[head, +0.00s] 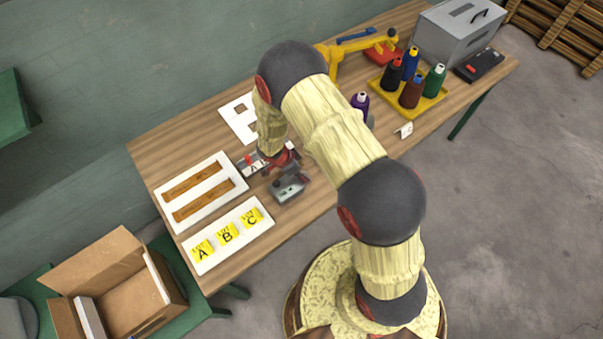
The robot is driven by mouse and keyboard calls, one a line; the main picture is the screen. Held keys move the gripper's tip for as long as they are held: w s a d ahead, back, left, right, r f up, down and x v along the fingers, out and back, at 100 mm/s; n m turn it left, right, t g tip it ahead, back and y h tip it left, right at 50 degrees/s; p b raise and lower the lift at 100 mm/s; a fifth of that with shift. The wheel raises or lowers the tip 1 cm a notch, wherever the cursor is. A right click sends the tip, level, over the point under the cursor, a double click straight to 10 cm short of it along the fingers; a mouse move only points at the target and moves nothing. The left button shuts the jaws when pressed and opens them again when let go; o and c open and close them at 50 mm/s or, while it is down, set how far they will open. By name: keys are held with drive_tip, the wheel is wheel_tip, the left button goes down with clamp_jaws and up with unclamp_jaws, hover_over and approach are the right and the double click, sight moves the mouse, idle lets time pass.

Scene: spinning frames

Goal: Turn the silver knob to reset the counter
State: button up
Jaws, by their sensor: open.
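A small dark grey device (289,188) with a lighter panel on top sits near the table's front edge, left of the middle; it looks like the counter. I cannot make out a silver knob on it at this size. My gripper (282,165) points down just behind the device, partly hidden by my own arm. It is open, and I see nothing held in it. Whether it touches the device I cannot tell. A flat grey piece with red parts (249,163) lies left of my gripper, partly covered by it.
A white board with two brown strips (204,189) and a white board with yellow lot cards (228,234) lie left. A yellow rack (428,107) holds several thread cones. A grey metal case (456,35) stands back right. An open carton (118,285) is beside the table.

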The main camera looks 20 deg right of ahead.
drive_tip(key=shift+d+f, duration=0.15)
drive_tip(key=shift+f, duration=0.25)
drive_tip(key=shift+c, duration=0.2)
clamp_jaws()
